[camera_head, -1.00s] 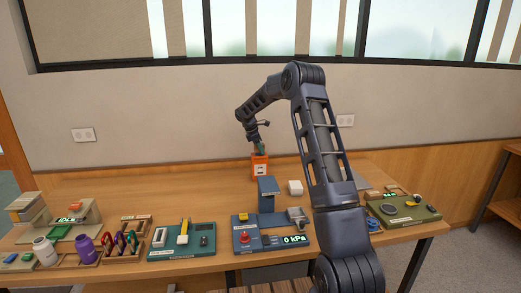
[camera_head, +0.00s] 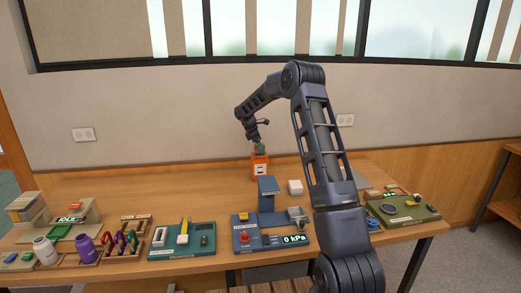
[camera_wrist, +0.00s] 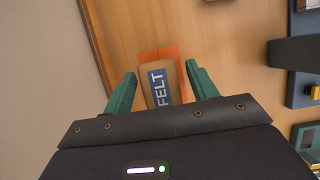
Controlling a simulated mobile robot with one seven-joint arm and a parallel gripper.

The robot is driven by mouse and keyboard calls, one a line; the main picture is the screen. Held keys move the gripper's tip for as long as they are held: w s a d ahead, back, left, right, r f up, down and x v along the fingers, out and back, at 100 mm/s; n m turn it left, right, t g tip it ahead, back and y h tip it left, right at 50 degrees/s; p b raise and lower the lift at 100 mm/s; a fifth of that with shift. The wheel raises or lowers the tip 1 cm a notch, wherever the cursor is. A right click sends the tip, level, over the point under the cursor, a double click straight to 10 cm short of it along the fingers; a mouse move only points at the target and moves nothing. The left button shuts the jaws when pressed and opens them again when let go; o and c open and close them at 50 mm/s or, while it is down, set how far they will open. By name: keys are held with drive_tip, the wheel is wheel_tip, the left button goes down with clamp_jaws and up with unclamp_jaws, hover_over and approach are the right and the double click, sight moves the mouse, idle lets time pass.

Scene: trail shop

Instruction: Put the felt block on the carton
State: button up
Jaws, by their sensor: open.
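The orange carton (camera_head: 260,168) stands on the table near the wall. It also shows in the wrist view as an orange edge (camera_wrist: 177,55) around the block. The felt block (camera_wrist: 157,86) is tan with a blue FELT label and lies on top of the carton, slightly turned. In the head view it is too small to make out clearly. My gripper (camera_head: 258,146) is just above the carton. In the wrist view my gripper (camera_wrist: 161,69) is open, its green fingers on either side of the block with gaps between.
A blue press-like station (camera_head: 268,215) with a 0 kPa display stands in front and right of the carton. A small white box (camera_head: 295,187) sits right of the carton. The table left of the carton is clear; bottles (camera_head: 85,248) and trays line the front edge.

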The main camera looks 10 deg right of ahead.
drive_tip(key=v, duration=1.1)
drive_tip(key=s+d+r+m+t+y, duration=0.1)
drive_tip(key=s+d+r+m, duration=0.3)
drive_tip(key=s, duration=0.5)
drive_tip(key=s+d+r+m, duration=0.1)
drive_tip(key=s+r, duration=0.5)
drive_tip(key=s, duration=0.3)
drive_tip(key=s+d+r+m+t+y, duration=0.1)
drive_tip(key=s+d+r+m, duration=0.3)
drive_tip(key=s, duration=0.5)
drive_tip(key=s+d+f+m+t, duration=0.1)
drive_tip(key=s+f+m, duration=0.1)
drive_tip(key=s, duration=0.8)
drive_tip(key=s+d+f+m+y, duration=0.1)
drive_tip(key=s+m, duration=0.3)
drive_tip(key=s, duration=0.6)
drive_tip(key=s+d+f+m+t+y, duration=0.1)
drive_tip(key=s+f+m, duration=0.2)
drive_tip(key=s, duration=0.7)
drive_tip(key=shift+d+f+t, duration=0.15)
drive_tip(key=shift+f+t, duration=0.05)
drive_tip(key=shift+t, duration=0.1)
